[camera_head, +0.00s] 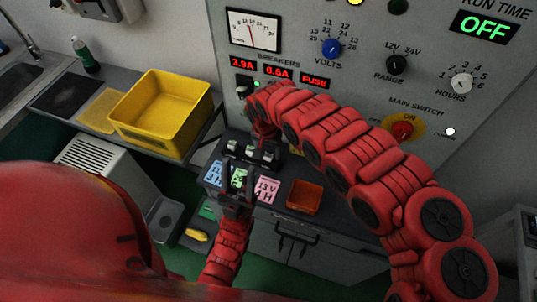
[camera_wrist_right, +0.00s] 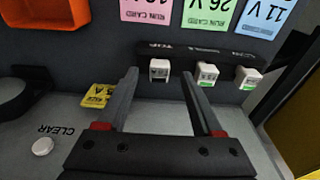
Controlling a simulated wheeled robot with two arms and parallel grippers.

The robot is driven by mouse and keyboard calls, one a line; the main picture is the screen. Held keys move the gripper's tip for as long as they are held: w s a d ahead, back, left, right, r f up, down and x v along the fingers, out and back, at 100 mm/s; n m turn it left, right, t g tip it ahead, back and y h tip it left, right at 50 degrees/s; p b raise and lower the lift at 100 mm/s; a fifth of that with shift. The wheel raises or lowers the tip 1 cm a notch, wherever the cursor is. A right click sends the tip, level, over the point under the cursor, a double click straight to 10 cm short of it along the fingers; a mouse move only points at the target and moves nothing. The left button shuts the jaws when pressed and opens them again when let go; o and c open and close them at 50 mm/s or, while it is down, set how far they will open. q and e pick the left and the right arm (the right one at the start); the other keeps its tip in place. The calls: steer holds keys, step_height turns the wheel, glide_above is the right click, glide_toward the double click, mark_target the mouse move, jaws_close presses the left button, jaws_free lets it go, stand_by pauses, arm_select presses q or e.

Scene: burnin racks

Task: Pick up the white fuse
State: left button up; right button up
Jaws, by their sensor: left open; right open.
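Three small white blocks, which look like fuses, stand in a row on a dark labelled strip (camera_wrist_right: 200,50). In the right wrist view, one white fuse (camera_wrist_right: 159,70) appears between my right gripper's fingertips (camera_wrist_right: 160,77). The fingers are apart; I cannot tell whether they touch it. The other two white blocks, with green marks, are a middle one (camera_wrist_right: 207,74) and an end one (camera_wrist_right: 247,78). In the head view, my right arm partly hides the row and its gripper. My left gripper (camera_head: 238,188) is open and empty over the cards in front of the row.
Blue, green and pink (camera_head: 266,189) cards lie on the bench beside an orange tray (camera_head: 305,197). A yellow label (camera_wrist_right: 97,95) is near the panel. The grey control panel (camera_head: 350,75) stands behind. A yellow bin (camera_head: 165,105) sits on the left bench.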

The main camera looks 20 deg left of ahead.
steer(key=shift+w+f, duration=0.15)
steer(key=shift+f, duration=0.7)
jaws_close()
